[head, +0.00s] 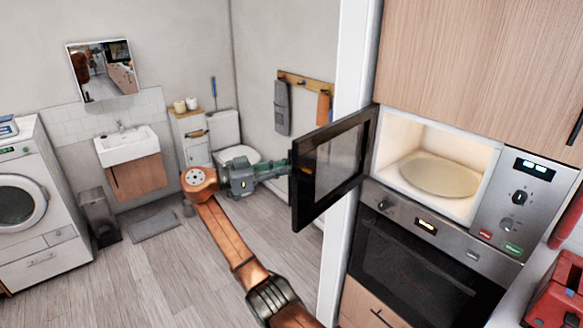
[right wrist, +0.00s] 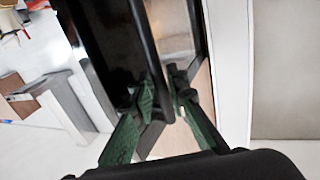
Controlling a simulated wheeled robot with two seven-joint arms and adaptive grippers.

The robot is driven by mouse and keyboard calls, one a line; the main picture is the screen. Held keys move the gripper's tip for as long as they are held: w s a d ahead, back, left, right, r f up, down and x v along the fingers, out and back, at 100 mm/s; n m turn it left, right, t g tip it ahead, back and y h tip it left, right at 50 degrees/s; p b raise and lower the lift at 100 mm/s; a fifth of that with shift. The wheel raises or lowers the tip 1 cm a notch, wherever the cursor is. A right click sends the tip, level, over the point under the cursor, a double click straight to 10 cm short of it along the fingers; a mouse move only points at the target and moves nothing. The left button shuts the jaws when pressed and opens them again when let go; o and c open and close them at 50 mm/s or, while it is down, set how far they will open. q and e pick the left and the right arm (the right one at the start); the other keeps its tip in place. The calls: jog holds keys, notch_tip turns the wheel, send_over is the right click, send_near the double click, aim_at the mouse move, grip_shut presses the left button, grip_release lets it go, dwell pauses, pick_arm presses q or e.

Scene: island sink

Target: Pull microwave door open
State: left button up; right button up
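The microwave (head: 440,165) is built into the wooden cabinet at right, its lit inside and round plate in plain view. Its dark, glass-paned door (head: 335,165) is hinged on the left and stands wide open, swung out toward the left. My right gripper (head: 290,167) reaches the door's outer edge from the left. In the right wrist view the green fingers (right wrist: 166,98) lie on either side of the dark door handle bar (right wrist: 143,40) near its end, close around it. Contact at the fingertips is partly hidden. My left gripper is not in view.
An oven (head: 410,265) sits below the microwave. A red object (head: 558,298) stands on the counter at right. A white wall edge (head: 352,100) borders the cabinet behind the door. Open wooden floor (head: 165,275) lies to the left, with a sink and washer beyond.

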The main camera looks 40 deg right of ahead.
jog(key=shift+o, duration=1.4)
jog(key=v, duration=1.2)
jog(key=shift+w+f, duration=0.1)
